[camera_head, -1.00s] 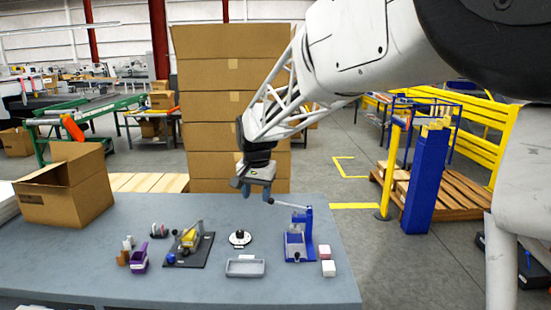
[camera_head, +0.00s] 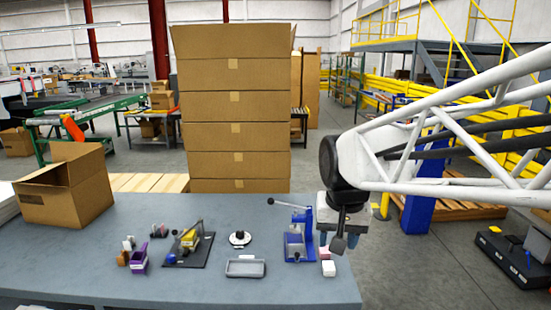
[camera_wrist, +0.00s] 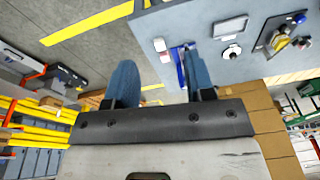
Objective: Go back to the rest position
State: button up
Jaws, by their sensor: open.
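My gripper (camera_head: 338,241) hangs at the right end of the grey-blue table (camera_head: 200,287), just right of the blue press, with its fingers pointing down. In the wrist view my gripper's two blue fingers (camera_wrist: 160,85) are apart with nothing between them. The blue lever press (camera_head: 298,238) stands on the table and also shows past the fingers in the wrist view (camera_wrist: 181,66). No rest position is marked in the frames.
On the table are a grey tray (camera_head: 245,268), a round black-and-white piece (camera_head: 240,239), a yellow tool on a dark base (camera_head: 188,243), a purple holder (camera_head: 139,258) and an open carton (camera_head: 65,190). Tall stacked cartons (camera_head: 236,110) stand behind.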

jog(key=s+d+f, duration=0.2)
jog(key=s+d, duration=0.1)
jog(key=s, duration=0.5)
jog(key=s+d+f+n, duration=0.1)
jog(key=s+d+f, duration=0.2)
jog(key=s, duration=0.5)
jog(key=shift+s+f+t, duration=0.15)
jog(key=shift+f+t, duration=0.1)
jog(key=shift+t, duration=0.05)
